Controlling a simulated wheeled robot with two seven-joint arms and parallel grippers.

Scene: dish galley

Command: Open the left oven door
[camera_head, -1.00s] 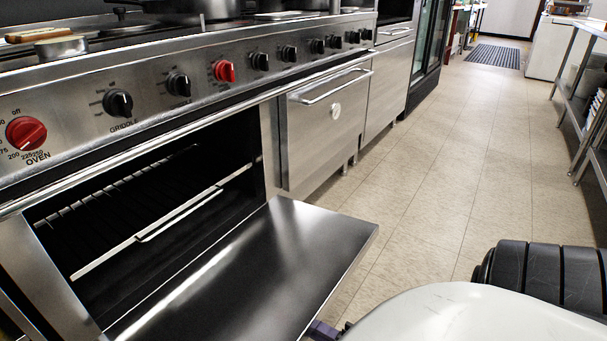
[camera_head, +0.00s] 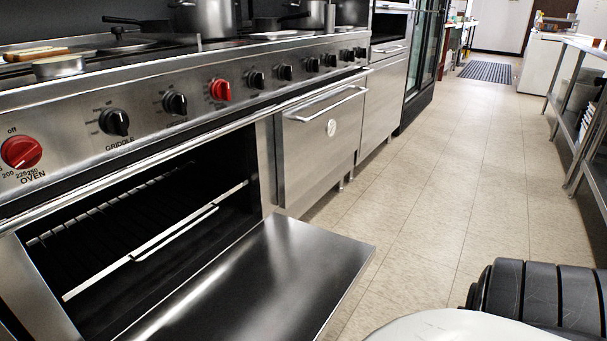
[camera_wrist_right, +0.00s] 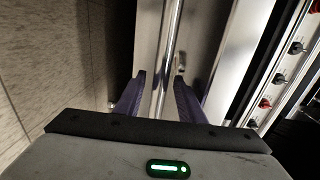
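The left oven door (camera_head: 265,275) is swung down and open in the head view, its steel inner face up. The dark oven cavity (camera_head: 100,235) with its wire racks shows behind it. My right gripper (camera_wrist_right: 159,77) shows in the right wrist view with its two purple fingers spread apart. A shiny bar (camera_wrist_right: 170,35), likely a door handle, runs lengthwise in the gap between the fingers. I see clear space on both sides of the bar, and cannot tell its depth. My right gripper is outside the head view. My left gripper is in neither view.
The right oven door (camera_head: 322,135) is shut, with a bar handle. Control knobs, including a red one (camera_head: 20,152), line the panel above. Pots (camera_head: 205,18) stand on the range. Open tiled floor (camera_head: 450,180) lies to the right, with a steel table (camera_head: 575,110) beyond.

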